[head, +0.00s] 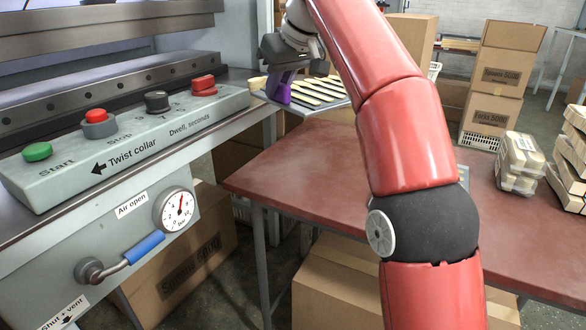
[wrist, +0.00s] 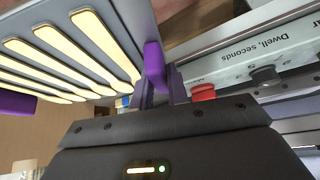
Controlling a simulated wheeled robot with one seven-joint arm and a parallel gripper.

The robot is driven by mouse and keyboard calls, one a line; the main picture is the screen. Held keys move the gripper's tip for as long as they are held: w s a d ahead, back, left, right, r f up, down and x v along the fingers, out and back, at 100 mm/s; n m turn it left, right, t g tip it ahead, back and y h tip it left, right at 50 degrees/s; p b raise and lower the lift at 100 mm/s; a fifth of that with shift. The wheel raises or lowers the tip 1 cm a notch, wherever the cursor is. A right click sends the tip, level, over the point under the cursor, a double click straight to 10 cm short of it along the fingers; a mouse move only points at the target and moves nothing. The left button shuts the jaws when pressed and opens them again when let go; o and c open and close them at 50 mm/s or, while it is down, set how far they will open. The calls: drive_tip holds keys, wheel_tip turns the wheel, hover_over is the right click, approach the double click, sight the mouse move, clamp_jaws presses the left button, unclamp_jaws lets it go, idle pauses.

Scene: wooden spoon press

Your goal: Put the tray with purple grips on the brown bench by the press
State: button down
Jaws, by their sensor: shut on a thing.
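My gripper (head: 290,72) is shut on one purple grip (head: 279,88) of a grey tray (head: 336,104). The tray carries several pale wooden pieces in a row. It shows in the head view beyond the far left end of the brown bench (head: 310,160); whether it touches anything below is unclear. In the wrist view the held purple grip (wrist: 154,65) is between my gripper's fingers (wrist: 158,88), and the tray (wrist: 128,28) extends to the left. A second purple grip (wrist: 16,103) shows at the left edge. The press (head: 120,125) stands left of the bench.
The press's control panel (head: 130,140) with red buttons is close to my gripper. Clear packs (head: 520,162) and stacked wooden pieces (head: 570,160) occupy the bench's right side. The bench's left and middle top looks bare. Cardboard boxes (head: 340,285) stand under it.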

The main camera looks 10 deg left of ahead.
wheel_tip(320, 180, down, 16)
drive_tip(key=b, duration=0.8)
drive_tip(key=shift+f+b, duration=0.15)
drive_tip(key=shift+b, duration=0.25)
drive_tip(key=shift+f, duration=0.1)
drive_tip(key=c, duration=1.4)
unclamp_jaws()
drive_tip(key=shift+o, duration=0.2)
drive_tip(key=p+v, duration=0.3)
drive_tip(key=v, duration=0.9)
